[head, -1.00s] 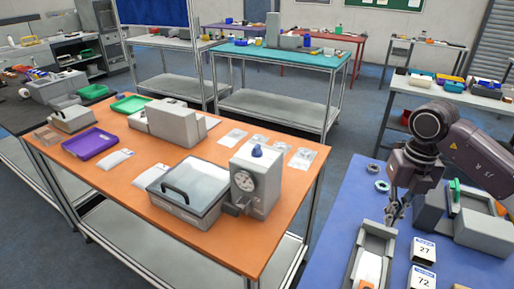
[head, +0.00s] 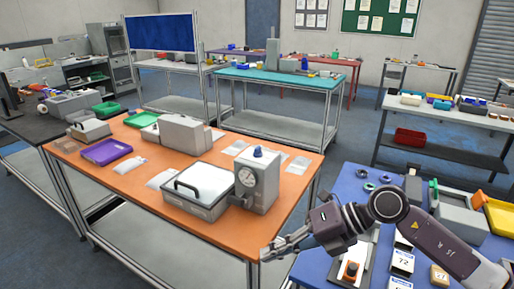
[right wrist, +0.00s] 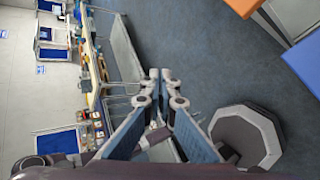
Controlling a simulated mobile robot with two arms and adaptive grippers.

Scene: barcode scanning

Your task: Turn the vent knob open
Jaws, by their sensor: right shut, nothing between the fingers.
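A blue knob (head: 258,152) sits on top of a grey box with a round dial gauge (head: 246,175), which I take for the vent knob. The box stands on the orange table beside a lidded chamber (head: 203,190) with a dark handle. Its lid appears closed. My right gripper (head: 270,253) is shut and empty by the orange table's front right edge, below and in front of the gauge box, apart from the knob. In the right wrist view its fingertips (right wrist: 160,75) meet over the floor, and the knob is not seen. My left gripper is not in view.
The orange table (head: 140,207) also bears a grey machine (head: 182,135), a purple tray (head: 106,152) and a green tray (head: 106,108). The blue table (head: 345,185) at the right holds cards and devices. A floor gap lies between the two tables.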

